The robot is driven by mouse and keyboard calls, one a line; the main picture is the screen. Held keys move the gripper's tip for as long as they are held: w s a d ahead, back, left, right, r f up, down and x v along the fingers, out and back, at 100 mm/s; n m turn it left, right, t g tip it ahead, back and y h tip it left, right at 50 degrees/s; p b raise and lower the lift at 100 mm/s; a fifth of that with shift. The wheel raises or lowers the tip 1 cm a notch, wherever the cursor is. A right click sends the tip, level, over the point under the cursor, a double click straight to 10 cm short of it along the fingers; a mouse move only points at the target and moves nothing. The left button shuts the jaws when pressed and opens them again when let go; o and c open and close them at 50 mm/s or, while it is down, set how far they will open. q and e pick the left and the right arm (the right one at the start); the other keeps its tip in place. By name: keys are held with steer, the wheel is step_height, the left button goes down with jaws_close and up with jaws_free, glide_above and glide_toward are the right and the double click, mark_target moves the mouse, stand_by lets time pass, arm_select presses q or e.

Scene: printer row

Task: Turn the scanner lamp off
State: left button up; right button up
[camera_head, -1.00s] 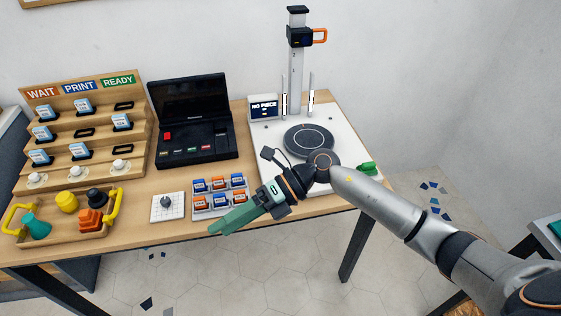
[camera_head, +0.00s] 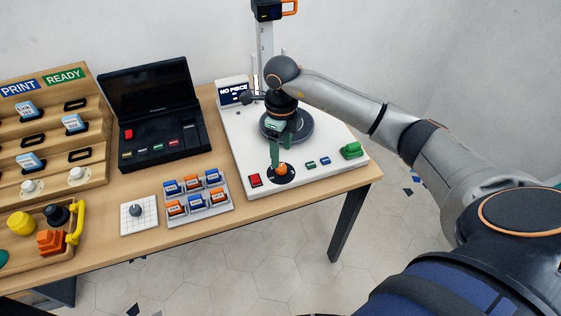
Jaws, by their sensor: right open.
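The scanner has a white base (camera_head: 235,150), a dark round turntable (camera_head: 302,130) and a tall column (camera_head: 266,40). Its small screen (camera_head: 233,93) reads "NO PIECE". On the base's front edge are a red button (camera_head: 255,180), an orange-topped control on a black disc (camera_head: 281,171), two small keys (camera_head: 317,162) and a green knob (camera_head: 351,150). My right gripper (camera_head: 280,158) is open, pointing down with its green fingers right at the orange-topped control. I cannot tell whether they touch it. I cannot make out the lamp's state. My left gripper is out of view.
A black laptop-like console (camera_head: 160,125) stands left of the scanner. In front are a tray of blue and orange blocks (camera_head: 197,219) and a white pad with a grey knob (camera_head: 138,213). A stepped wooden rack (camera_head: 80,105) and a yellow-handled tray (camera_head: 75,225) stand further left.

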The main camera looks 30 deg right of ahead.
mark_target(281, 167)
step_height(281, 167, down, 5)
steer(key=shift+f, duration=0.2)
jaws_close()
stand_by(0.6)
